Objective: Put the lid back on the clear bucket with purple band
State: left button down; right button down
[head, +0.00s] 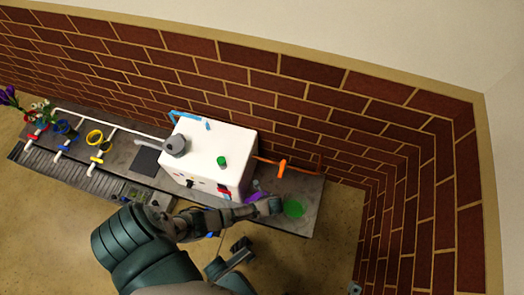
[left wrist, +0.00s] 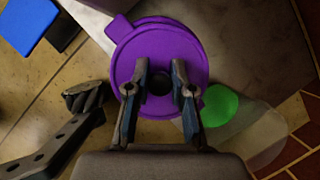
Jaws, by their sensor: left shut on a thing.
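My left gripper (left wrist: 161,78) is shut on the middle of a round purple lid (left wrist: 150,45), with one finger on each side of its centre. In the left wrist view a second purple rim with a tab (left wrist: 118,28) shows from under the lid at the upper left, so the two look slightly offset. I cannot tell whether they touch. The clear bucket's walls are hidden below. In the head view my left gripper (head: 271,205) is over the bench's right end, and a bit of purple (head: 252,197) shows behind the arm. My right gripper (left wrist: 86,96) is apart, left of the lid; its jaws are unclear.
A flat green disc (head: 293,208) lies just right of the left gripper, with something see-through beside it in the wrist view. A white box (head: 215,150) stands behind the arm. An orange-handled pipe (head: 282,168) is at the back right. Flowers and coloured rings are far left.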

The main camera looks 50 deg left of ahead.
dwell(0.3)
pick_arm(q)
jog(key=shift+c, duration=2.2)
grip_release()
